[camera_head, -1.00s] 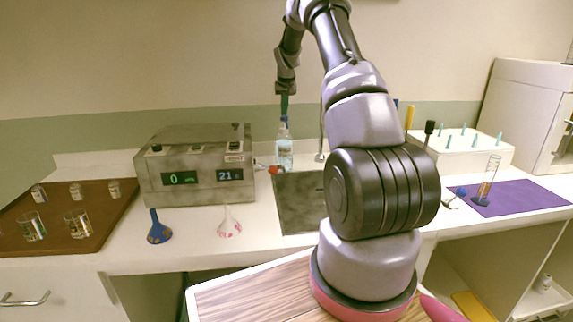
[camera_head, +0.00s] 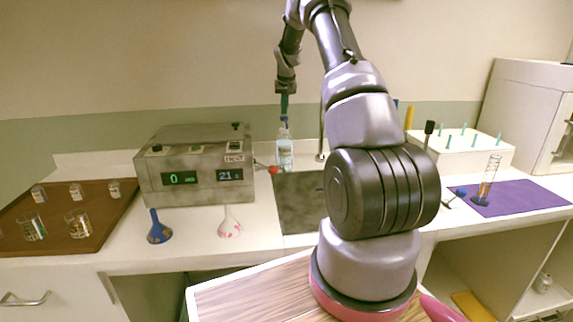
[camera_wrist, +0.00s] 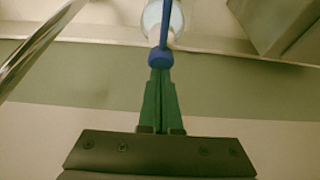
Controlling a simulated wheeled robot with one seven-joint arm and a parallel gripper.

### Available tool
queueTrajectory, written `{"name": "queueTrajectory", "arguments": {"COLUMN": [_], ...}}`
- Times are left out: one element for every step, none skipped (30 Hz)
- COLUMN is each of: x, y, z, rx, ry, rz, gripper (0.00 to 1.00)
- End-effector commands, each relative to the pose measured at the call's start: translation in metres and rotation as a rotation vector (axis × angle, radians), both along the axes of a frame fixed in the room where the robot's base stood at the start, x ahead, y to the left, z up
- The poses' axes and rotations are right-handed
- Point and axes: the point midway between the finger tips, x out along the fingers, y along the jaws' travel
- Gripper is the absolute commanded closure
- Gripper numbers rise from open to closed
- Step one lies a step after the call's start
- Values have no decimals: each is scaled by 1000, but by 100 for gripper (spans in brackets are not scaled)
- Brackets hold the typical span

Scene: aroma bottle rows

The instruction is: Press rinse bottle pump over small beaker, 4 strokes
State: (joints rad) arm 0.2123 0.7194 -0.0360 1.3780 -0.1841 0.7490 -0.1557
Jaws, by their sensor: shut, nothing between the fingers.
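The rinse bottle (camera_head: 285,155) is clear with a blue pump top. It stands upright near the back of the counter, right of the grey instrument box. My gripper (camera_head: 284,117) points straight down above it, with its green fingers closed together and nothing held between them. In the wrist view the fingertips (camera_wrist: 160,75) are at the blue pump head (camera_wrist: 160,59), apparently touching it. The pale bottle body (camera_wrist: 163,15) shows beyond. Two glass beakers (camera_head: 33,228) (camera_head: 78,223) stand on the brown tray; I cannot tell which beaker the task means. None shows clearly under the spout.
The grey box (camera_head: 195,165) with number displays stands close left of the bottle. A sink (camera_head: 300,205) with a tap lies in front. A brown tray (camera_head: 105,215) is left, a purple mat (camera_head: 520,198) right.

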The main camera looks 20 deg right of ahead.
Motion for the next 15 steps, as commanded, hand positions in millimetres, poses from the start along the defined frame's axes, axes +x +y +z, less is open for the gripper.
{"name": "queueTrajectory", "arguments": {"x": [0,0,0,0,0,0,0,0,0,0,0,0,0,0,0], "y": [0,0,0,0,0,0,0,0,0,0,0,0,0,0,0], "z": [-2,-3,-5,-6,-7,-8,-9,-10,-12,-13,-14,-15,-16,-17,-19], "rx": [0,0,1,1,1,1,1,1,1,0,0,0,0,0,1], "ry": [1,1,1,1,1,1,1,1,1,1,1,1,1,1,2], "rz": [0,0,-1,-1,-1,-1,-1,-1,-1,0,0,0,0,0,0], "gripper": [100,100,100,100,100,100,100,100,100,100,100,100,100,100,100]}}
